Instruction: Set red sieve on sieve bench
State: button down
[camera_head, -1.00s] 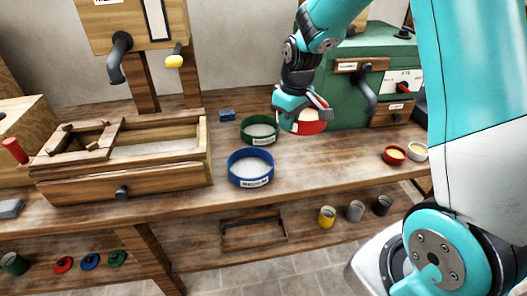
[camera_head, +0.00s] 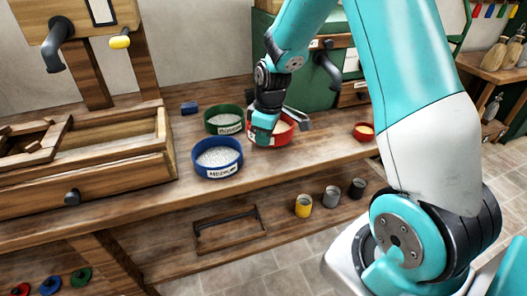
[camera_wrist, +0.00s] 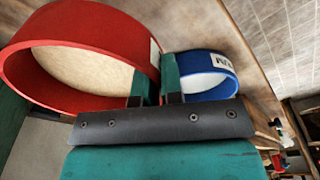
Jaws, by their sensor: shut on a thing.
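The red sieve (camera_head: 284,134) is a round ring with a pale mesh or contents, at the bench top beside the green and blue sieves. My gripper (camera_head: 264,126) is shut on its rim at the left side. In the wrist view the red sieve (camera_wrist: 100,28) fills the upper left, its wall between my finger tips (camera_wrist: 158,82). The sieve bench (camera_head: 300,160) is the wooden bench under it. I cannot tell whether the sieve touches the bench top. The blue sieve (camera_head: 218,171), labelled and holding pale grains, is in front left, and the green sieve (camera_head: 212,119) is behind it.
A wooden box frame (camera_head: 100,165) stands at the left. A small red bowl (camera_head: 363,132) lies to the right, and a blue block (camera_head: 189,108) at the back. The green machine (camera_head: 335,85) stands behind.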

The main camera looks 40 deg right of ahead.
aim_at(264, 161)
jog(key=shift+f, duration=2.5)
jog(key=shift+f, duration=0.1)
jog(key=c, duration=1.2)
grip_release()
jog(key=shift+c, duration=0.2)
jog(key=r, duration=0.8)
jog(key=s+r, duration=0.1)
jog(key=r, duration=0.3)
jog(key=shift+s+d, duration=0.1)
jog(key=shift+d, duration=0.25)
jog(key=s+a+r+y, duration=0.1)
jog(key=s+a+r, duration=0.5)
jog(key=a, duration=0.4)
jog(key=s+a+r+y, duration=0.1)
jog(key=s+a+r, duration=0.1)
jog(key=s+a, duration=0.3)
jog(key=s+a+r+g+y, duration=0.1)
jog(key=s+a+r, duration=0.1)
jog(key=s+a, duration=0.4)
jog(key=s, duration=0.5)
jog(key=shift+s+r, duration=0.3)
jog(key=shift+s, duration=0.1)
